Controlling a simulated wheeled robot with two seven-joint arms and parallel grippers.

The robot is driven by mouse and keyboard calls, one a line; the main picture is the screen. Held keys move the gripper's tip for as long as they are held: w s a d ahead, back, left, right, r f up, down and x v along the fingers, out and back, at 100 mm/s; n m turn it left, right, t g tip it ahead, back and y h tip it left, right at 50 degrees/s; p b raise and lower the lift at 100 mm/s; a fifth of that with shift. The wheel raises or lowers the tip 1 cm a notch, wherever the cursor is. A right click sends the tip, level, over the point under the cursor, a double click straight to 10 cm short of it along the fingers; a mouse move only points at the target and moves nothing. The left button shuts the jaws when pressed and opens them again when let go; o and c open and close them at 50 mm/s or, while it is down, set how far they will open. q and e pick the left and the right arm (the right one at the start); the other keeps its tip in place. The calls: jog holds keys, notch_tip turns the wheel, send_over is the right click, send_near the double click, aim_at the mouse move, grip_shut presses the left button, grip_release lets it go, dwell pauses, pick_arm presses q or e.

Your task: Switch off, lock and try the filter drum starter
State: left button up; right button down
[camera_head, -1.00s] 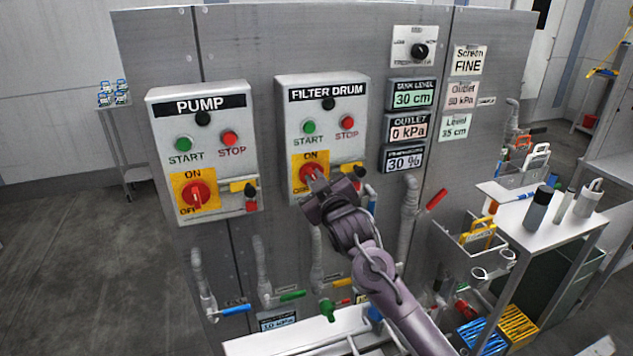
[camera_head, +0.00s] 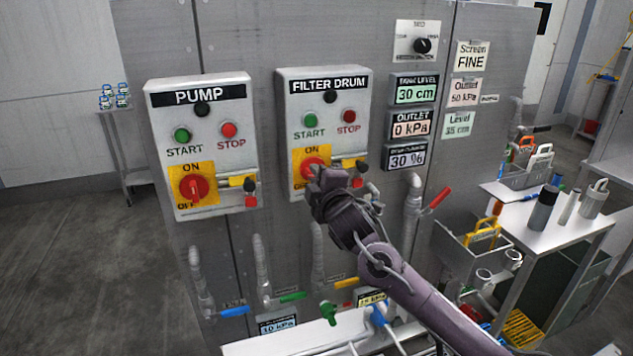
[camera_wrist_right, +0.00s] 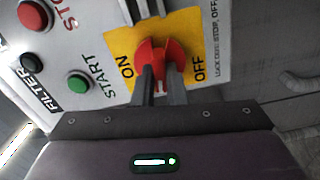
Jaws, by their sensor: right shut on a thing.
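The filter drum starter (camera_head: 350,92) is a light grey box on the panel, with a green START button (camera_head: 310,121) and a red STOP button (camera_head: 349,116). Its red rotary handle (camera_head: 309,163) sits on a yellow ON/OFF plate (camera_head: 297,155). My right gripper (camera_head: 318,172) is at this handle and covers part of it. In the right wrist view my right gripper (camera_wrist_right: 160,78) has its two fingers closed on the red handle (camera_wrist_right: 160,55), between the ON and OFF marks. A small yellow and black part with red below it is at the box's lower right, partly hidden. My left gripper is not in view.
The similar pump starter (camera_head: 203,143) stands to the left, its red handle (camera_head: 194,187) on a yellow plate. Pipes with coloured valve levers, including a red lever (camera_head: 440,197), lie below. A bench (camera_head: 540,232) with bottles stands at the right.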

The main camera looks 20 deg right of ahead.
jog(key=shift+f+n+b, duration=0.1)
jog(key=shift+n+b, duration=0.35)
jog(key=shift+n, duration=0.45)
jog(key=c, duration=1.5)
grip_release()
jog(key=shift+s, duration=0.1)
jog(key=s+b, duration=0.3)
jog(key=s, duration=0.4)
jog(key=shift+s+d, duration=0.1)
jog(key=shift+s, duration=0.2)
